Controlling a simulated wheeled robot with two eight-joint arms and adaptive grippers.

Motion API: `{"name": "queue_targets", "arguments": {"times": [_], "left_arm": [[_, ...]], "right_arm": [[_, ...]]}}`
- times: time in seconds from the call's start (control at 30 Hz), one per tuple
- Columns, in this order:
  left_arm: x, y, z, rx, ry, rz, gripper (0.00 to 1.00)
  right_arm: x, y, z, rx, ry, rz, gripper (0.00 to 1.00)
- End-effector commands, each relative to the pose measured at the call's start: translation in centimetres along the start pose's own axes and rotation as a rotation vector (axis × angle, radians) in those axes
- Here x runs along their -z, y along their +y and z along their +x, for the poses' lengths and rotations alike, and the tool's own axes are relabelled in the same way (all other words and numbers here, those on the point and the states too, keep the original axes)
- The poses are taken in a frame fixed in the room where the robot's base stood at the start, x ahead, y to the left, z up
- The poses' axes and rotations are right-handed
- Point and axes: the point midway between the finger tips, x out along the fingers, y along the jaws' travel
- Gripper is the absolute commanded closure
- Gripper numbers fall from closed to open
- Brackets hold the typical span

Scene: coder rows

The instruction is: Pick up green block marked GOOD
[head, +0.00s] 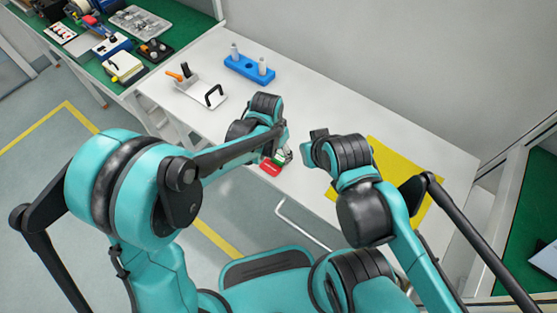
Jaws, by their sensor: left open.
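A small green block (279,161) shows in the head view near the front edge of the white table, just behind a red block (271,169). Most of the green block is hidden by my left gripper, and no marking can be read on it. My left gripper (286,157) is open, pointing down right at the green block. I cannot tell whether its fingers are around the block or beside it. The wrist of my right arm hangs over the table to the right, and the fingers of my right gripper (312,150) are not clear.
The white table (335,105) holds a blue holder (249,68) with white pegs at the back and a white tray (203,92) with tools at left. A yellow mat (398,165) lies right, partly behind my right arm. The table's back middle is clear.

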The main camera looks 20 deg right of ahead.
Motion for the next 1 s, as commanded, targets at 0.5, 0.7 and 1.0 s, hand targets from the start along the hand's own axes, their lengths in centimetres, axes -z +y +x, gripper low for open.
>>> {"name": "queue_targets", "arguments": {"times": [0.5, 0.7, 1.0], "left_arm": [[0.1, 0.0, 4.4, 0.001, 0.001, -0.001, 0.36], [0.1, 0.0, 4.4, 0.001, 0.001, -0.001, 0.85], [0.1, -0.1, 4.3, 0.001, 0.001, -0.001, 0.86]], "right_arm": [[-1.3, 0.0, 1.8, 0.0, 0.0, 0.0, 1.0], [-1.3, 0.0, 1.8, 0.0, 0.0, 0.0, 1.0], [-1.3, 0.0, 1.8, 0.0, 0.0, 0.0, 1.0]]}}
